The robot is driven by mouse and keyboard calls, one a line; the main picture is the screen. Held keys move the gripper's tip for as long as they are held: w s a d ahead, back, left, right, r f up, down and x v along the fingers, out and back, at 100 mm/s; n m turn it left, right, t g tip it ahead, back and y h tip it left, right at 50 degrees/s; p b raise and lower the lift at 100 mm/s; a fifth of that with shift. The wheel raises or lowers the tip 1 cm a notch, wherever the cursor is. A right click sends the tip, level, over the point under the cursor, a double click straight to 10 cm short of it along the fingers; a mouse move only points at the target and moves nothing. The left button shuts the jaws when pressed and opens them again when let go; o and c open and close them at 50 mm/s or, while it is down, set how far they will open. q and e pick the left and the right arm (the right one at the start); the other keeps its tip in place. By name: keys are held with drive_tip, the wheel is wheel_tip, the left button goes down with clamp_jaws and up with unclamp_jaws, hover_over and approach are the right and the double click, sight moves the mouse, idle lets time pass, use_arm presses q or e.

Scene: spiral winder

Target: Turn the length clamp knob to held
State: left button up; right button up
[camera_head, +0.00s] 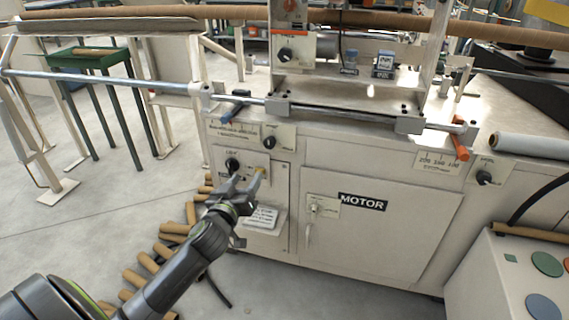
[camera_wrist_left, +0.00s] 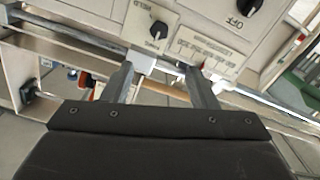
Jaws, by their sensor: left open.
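A dark round knob (camera_head: 270,142) sits on a pale plate on the machine's front, under the rail and right of a lettered plate. A dark knob with a light pointer mark shows in the left wrist view (camera_wrist_left: 158,30), which looks upside down; this seems to be the same knob, and its small lettering is hard to read. Another dark knob (camera_head: 484,177) sits at the right, beside a scale plate (camera_head: 437,163). My left gripper (camera_head: 245,181) is open and empty, in front of the panel, below the first knob. My right gripper is not in view.
The motor door (camera_head: 375,240) is right. Cardboard tubes (camera_head: 174,239) lie on the floor.

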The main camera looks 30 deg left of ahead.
sight(268, 144)
use_arm(q)
drive_tip(key=b+x, duration=0.1)
drive_tip(key=x, duration=1.5)
drive_tip(key=shift+w+r, duration=0.1)
drive_tip(key=shift+w, duration=0.65)
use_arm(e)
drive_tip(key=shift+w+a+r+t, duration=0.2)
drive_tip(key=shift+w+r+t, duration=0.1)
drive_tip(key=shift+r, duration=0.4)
use_arm(q)
drive_tip(key=shift+c, duration=0.4)
drive_tip(key=c, duration=0.9)
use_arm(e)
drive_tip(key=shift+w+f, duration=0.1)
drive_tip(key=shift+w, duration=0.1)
